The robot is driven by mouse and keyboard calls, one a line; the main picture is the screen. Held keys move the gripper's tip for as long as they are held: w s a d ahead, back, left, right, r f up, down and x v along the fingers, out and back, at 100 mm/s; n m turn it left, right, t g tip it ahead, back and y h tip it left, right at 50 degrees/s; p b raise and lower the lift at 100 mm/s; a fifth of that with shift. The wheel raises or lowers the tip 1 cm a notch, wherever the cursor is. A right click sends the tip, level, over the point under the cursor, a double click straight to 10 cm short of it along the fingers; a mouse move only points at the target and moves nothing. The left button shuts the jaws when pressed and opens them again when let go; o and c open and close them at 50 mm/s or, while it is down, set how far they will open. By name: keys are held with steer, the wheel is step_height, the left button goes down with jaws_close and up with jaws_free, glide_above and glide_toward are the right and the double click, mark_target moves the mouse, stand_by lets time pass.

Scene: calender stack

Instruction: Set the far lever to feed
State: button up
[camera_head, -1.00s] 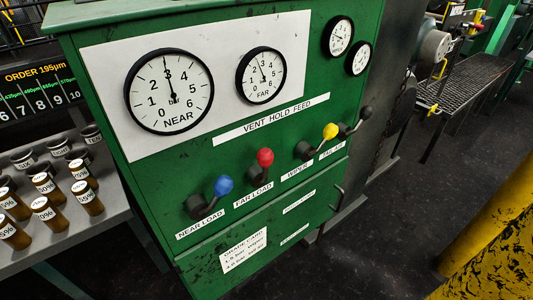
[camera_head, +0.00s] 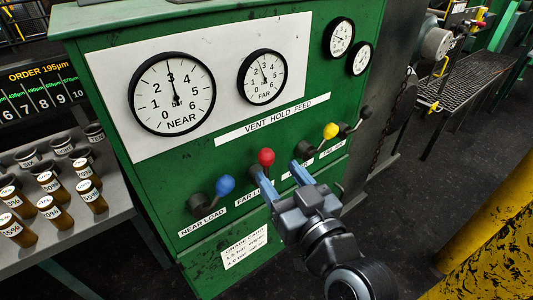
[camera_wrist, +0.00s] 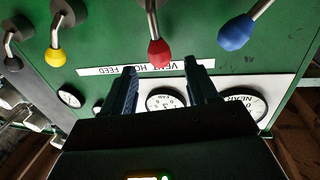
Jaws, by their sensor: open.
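The far load lever has a red knob (camera_head: 266,156) and stands on the green cabinet front between the blue and yellow knobs. Its label below is partly covered by my gripper. In the wrist view the red knob (camera_wrist: 159,53) shows upside down, just beyond and between my fingers. My gripper (camera_head: 280,172) is open and empty in front of the panel, its left blue finger close to the red knob. I cannot tell whether they touch. The strip reading VENT HOLD FEED (camera_head: 272,119) is above the levers. The FAR gauge (camera_head: 262,77) needle points a little left of straight up.
The blue near load knob (camera_head: 225,185) is to the left; the yellow wiper knob (camera_head: 330,130) and a dark tailgate knob (camera_head: 365,112) are to the right. The NEAR gauge (camera_head: 172,92) is above. Brown jars (camera_head: 56,216) stand on a side table at left.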

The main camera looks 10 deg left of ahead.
mark_target(270, 162)
steer(key=p+x, duration=0.1)
steer(key=x, duration=0.5)
steer(key=shift+w+a, duration=0.2)
steer(key=shift+w, duration=0.05)
jaws_close()
stand_by(0.3)
